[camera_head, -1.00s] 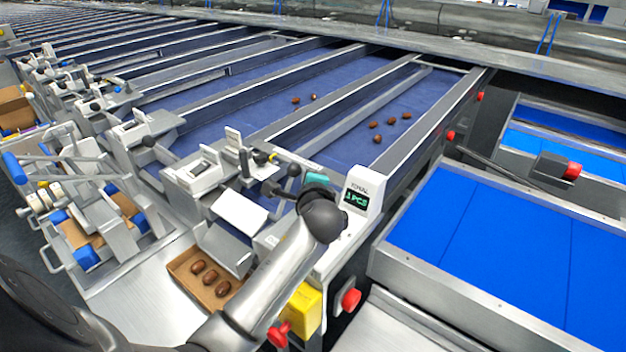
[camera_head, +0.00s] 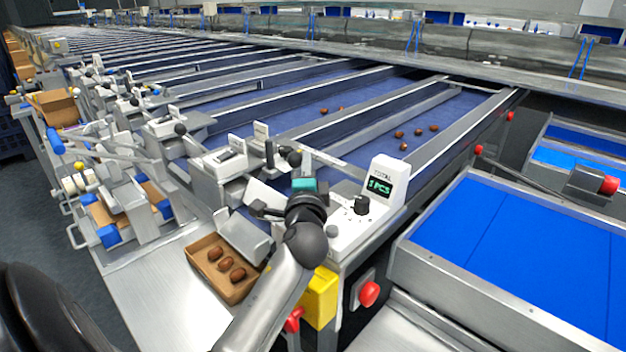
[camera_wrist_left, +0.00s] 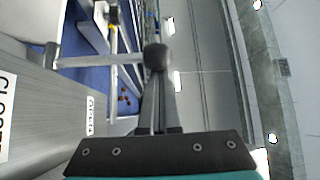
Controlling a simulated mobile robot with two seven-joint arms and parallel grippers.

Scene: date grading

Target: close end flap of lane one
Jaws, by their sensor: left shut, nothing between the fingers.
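Lane one seems to be the nearest lane, with a sloping metal plate (camera_head: 246,238) at its end above a carton (camera_head: 232,292). I cannot tell for sure whether this plate is the end flap. A lever with a black ball knob (camera_head: 294,158) stands beyond my left gripper (camera_head: 262,210). The left gripper is shut and empty. In the left wrist view a ball knob (camera_wrist_left: 157,58) on a metal rod shows just beyond the shut fingers (camera_wrist_left: 162,95); I cannot tell whether they touch. A panel (camera_wrist_left: 45,115) there reads "OPEN" and partly "CLO...". My right gripper is not in view.
Several dates (camera_head: 418,132) lie on the blue belt, and a few lie in the carton. A counter display (camera_head: 384,186) and a yellow box (camera_head: 320,298) with red buttons stand right of my left arm. A blue conveyor (camera_head: 510,250) lies at the right.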

